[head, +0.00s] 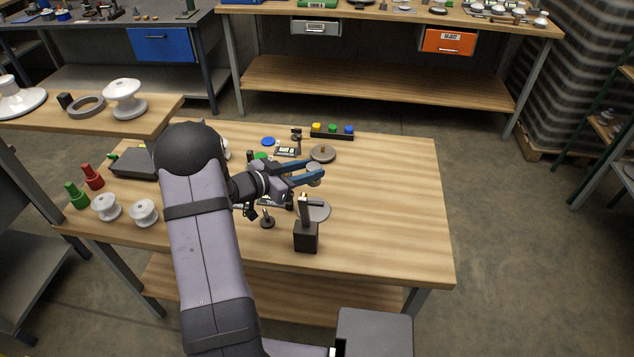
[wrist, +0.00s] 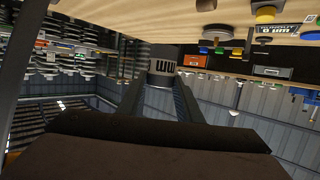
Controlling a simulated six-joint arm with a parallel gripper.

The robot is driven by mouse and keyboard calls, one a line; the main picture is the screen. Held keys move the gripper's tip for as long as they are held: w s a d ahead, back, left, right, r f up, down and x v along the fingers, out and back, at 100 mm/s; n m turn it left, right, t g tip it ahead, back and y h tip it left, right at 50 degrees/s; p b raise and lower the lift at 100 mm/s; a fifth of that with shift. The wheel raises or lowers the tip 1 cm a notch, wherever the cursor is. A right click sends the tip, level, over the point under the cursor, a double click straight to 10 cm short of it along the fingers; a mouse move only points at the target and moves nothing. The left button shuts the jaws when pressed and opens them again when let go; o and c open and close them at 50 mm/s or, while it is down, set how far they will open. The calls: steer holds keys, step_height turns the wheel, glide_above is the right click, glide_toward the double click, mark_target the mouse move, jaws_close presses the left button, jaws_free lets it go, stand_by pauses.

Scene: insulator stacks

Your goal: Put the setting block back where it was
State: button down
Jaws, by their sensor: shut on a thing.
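My gripper (head: 314,176) is over the middle of the wooden workbench, with its two blue-sided fingers reaching to the right. It is shut on a short grey cylinder, which looks like the setting block (head: 314,182). In the wrist view the block (wrist: 163,62) sits between the fingertips, with dark marks on its side. It appears held above the bench top. A flat grey disc (head: 320,212) lies below it, beside a post on a dark block (head: 306,238). A round grey plate (head: 322,154) with a brown centre lies behind the gripper. I cannot tell which spot is the block's own.
A black rack (head: 332,135) with yellow, green and blue knobs stands at the back. A small display (head: 287,151) and a blue disc (head: 268,141) are nearby. White insulators (head: 144,212) and a red bottle (head: 92,177) stand at left. The bench's right side (head: 400,200) is clear.

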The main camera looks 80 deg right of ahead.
steer(key=shift+s+d+n+t+h+b, duration=0.5)
steer(key=shift+d+n+t+h+b, duration=1.25)
steer(key=shift+d+b, duration=3.5)
steer(key=shift+n+t+y, duration=0.25)
steer(key=shift+t+y, duration=0.1)
steer(key=shift+t, duration=0.1)
steer(key=shift+f, duration=4.75)
steer(key=shift+f+b, duration=0.1)
steer(key=shift+b, duration=0.2)
steer(key=shift+f, duration=0.1)
steer(key=c, duration=1.3)
jaws_free()
steer(key=shift+o, duration=0.2)
